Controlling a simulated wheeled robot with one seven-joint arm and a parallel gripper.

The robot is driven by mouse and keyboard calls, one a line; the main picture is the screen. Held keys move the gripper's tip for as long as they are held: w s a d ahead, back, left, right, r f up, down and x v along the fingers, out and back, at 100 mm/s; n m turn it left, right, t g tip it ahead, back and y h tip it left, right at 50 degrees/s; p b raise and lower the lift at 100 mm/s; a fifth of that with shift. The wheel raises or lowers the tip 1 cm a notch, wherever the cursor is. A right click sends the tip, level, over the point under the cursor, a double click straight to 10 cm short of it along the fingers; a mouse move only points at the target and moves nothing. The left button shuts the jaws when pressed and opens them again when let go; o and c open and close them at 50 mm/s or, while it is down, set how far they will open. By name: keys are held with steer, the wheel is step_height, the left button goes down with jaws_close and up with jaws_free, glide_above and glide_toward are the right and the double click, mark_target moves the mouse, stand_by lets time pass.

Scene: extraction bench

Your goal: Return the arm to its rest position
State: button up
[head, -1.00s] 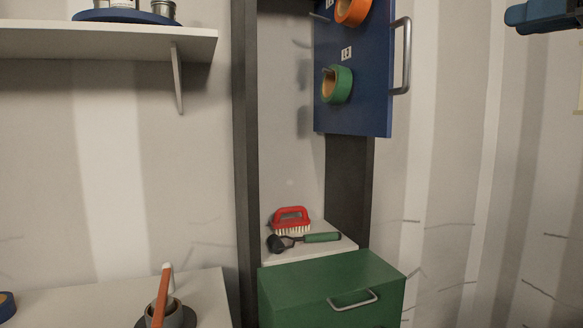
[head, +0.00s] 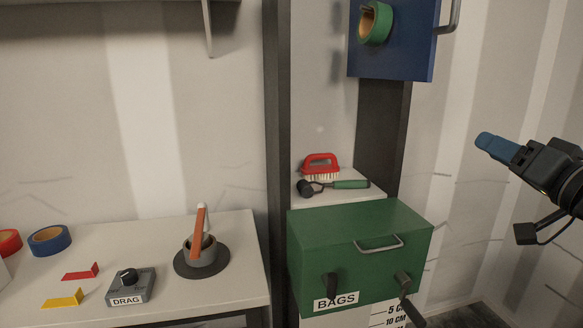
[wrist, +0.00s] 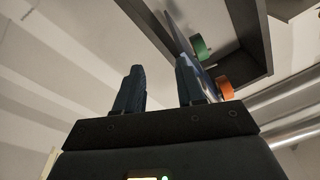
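My gripper (head: 497,147) is at the right of the head view, raised in free air with its blue fingers pointing left. In the wrist view my gripper (wrist: 158,88) shows two dark blue fingers standing apart with nothing between them. It touches nothing. The green box (head: 360,225) labelled BAGS stands to its lower left, clear of the fingers.
A blue panel (head: 410,45) with a handle and green tape (head: 375,23) hangs at the top. A red brush (head: 320,166) and a green-handled tool (head: 348,184) lie on a shelf. A bench (head: 150,235) with tape rolls and a DRAG dial (head: 135,285) is at left.

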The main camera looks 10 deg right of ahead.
steer(key=s+a+f+m+g+h, duration=0.1)
steer(key=s+a+f, duration=0.3)
steer(key=f, duration=0.4)
steer(key=s+a+f+g+h, duration=0.1)
steer(key=s+a+f, duration=0.35)
steer(key=f, duration=0.35)
steer(key=s+a+f+m+g+h, duration=0.1)
steer(key=s+a+f, duration=0.35)
steer(key=f, duration=0.35)
steer(key=s+a+f+n+y, duration=0.1)
steer(key=s+a+n, duration=0.2)
steer(key=s, duration=1)
steer(key=s+a+f+n+g+y, duration=0.1)
steer(key=s+a+n, duration=0.3)
steer(key=s, duration=1)
steer(key=shift+s+a+f+g, duration=0.2)
steer(key=shift+a+f+g, duration=0.15)
steer(key=shift+f, duration=0.3)
